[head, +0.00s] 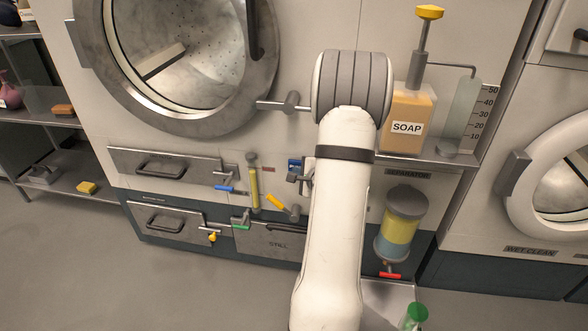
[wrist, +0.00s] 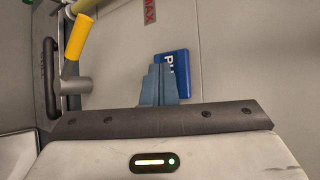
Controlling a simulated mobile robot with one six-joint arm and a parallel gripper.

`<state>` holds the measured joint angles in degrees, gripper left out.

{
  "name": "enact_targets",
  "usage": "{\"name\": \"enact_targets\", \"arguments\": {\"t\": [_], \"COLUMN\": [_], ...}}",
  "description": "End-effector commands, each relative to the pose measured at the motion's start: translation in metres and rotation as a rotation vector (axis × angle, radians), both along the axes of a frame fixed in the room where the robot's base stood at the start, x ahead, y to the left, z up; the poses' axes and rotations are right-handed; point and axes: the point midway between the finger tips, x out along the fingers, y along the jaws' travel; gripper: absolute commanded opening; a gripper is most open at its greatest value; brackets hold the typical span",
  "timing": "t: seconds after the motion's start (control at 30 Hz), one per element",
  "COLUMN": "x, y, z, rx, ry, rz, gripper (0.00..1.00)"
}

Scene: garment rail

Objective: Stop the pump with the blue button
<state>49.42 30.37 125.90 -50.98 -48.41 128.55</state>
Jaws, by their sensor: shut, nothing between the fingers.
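A blue panel (wrist: 178,66) with white letters, of which "PU" shows, is on the machine front in the wrist view. It looks like the pump's blue button, and my fingers hide part of it. In the head view the small blue piece (head: 294,164) shows just left of my arm. My gripper (wrist: 158,66) is shut and empty, with its fingertips over the left part of the blue panel. I cannot tell whether they touch it. In the head view my gripper (head: 299,181) is partly hidden behind my arm, close below the blue piece.
A yellow handle (wrist: 80,37) is left of my fingers; the yellow handle also shows in the head view (head: 275,201). A sight tube (head: 254,185), blue lever (head: 228,189) and green lever (head: 241,226) are further left. The separator jar (head: 399,225) and soap bottle (head: 407,115) stand right of my arm.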

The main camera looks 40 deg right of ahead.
Motion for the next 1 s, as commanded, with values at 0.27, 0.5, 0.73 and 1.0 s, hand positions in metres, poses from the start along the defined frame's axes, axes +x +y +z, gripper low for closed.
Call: {"name": "enact_targets", "arguments": {"t": [0.27,0.5,0.73,1.0], "x": [-0.004,-0.008,-0.023,-0.039], "y": [0.005,0.009,0.027,0.047], "z": [0.0,0.001,0.002,0.001], "rx": [0.0,0.001,0.0,0.001], "ry": [0.0,0.001,0.001,0.001], "rz": [0.0,0.0,0.0,0.0], "gripper": [0.0,0.0,0.0,0.0]}}
